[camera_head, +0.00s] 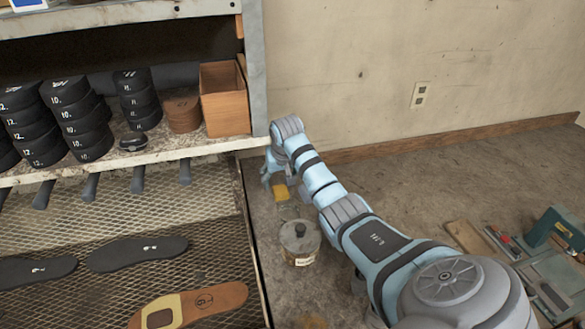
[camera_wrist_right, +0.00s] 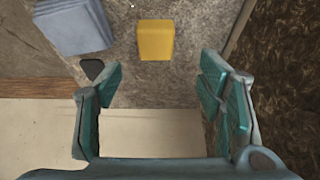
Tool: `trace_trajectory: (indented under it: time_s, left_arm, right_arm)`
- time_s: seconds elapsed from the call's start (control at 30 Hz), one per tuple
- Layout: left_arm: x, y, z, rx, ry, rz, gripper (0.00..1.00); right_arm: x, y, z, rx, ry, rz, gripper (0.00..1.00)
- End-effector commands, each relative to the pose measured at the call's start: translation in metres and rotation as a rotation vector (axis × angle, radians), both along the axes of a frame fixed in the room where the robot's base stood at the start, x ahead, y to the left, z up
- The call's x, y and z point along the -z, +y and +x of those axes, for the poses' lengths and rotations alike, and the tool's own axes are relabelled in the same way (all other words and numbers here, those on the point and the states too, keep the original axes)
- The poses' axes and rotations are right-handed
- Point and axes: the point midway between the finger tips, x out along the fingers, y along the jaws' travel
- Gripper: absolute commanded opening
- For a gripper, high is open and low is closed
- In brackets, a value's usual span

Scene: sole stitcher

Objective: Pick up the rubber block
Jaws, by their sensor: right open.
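A small yellow block (camera_head: 281,192), which I take to be the rubber block, rests on the grey-brown surface beside the shelf rack. It also shows in the right wrist view (camera_wrist_right: 156,40), near the top middle. My right gripper (camera_head: 272,178) is at the far end of my blue arm, close to the block and partly hidden by the wrist. In the right wrist view its teal fingers (camera_wrist_right: 161,80) are spread wide with nothing between them. The block lies beyond the fingertips, between their lines and apart from them. My left gripper is not in view.
A lidded metal pot (camera_head: 300,243) stands nearer on the same surface. The rack at left has a mesh shelf (camera_head: 212,225) with dark and tan soles, stacked black pieces (camera_head: 78,120) and a wooden box (camera_head: 224,100). A grey-blue object (camera_wrist_right: 75,25) lies left of the block.

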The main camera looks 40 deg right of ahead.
Motion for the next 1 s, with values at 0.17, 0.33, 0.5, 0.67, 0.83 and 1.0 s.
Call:
trace_trajectory:
  time_s: [0.17, 0.33, 0.5, 0.67, 0.83, 1.0]
  left_arm:
    - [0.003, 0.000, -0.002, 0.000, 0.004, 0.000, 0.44]
    - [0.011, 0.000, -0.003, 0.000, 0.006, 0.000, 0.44]
    - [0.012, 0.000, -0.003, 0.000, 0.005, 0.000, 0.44]
    - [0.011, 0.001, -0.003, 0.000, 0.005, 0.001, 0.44]
    - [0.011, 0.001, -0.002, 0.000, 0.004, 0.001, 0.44]
    - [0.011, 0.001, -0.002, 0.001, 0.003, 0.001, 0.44]
  right_arm:
    - [0.026, -0.004, 0.004, 0.000, 0.004, 0.001, 0.62]
    - [0.059, -0.011, 0.012, 0.004, 0.002, -0.001, 0.62]
    - [0.063, -0.013, 0.014, 0.002, -0.001, -0.004, 0.62]
    - [0.062, -0.014, 0.014, 0.003, -0.001, -0.005, 0.50]
    - [0.062, -0.014, 0.014, 0.003, 0.000, -0.006, 0.23]
    - [0.062, -0.014, 0.014, 0.003, 0.000, -0.006, 0.06]
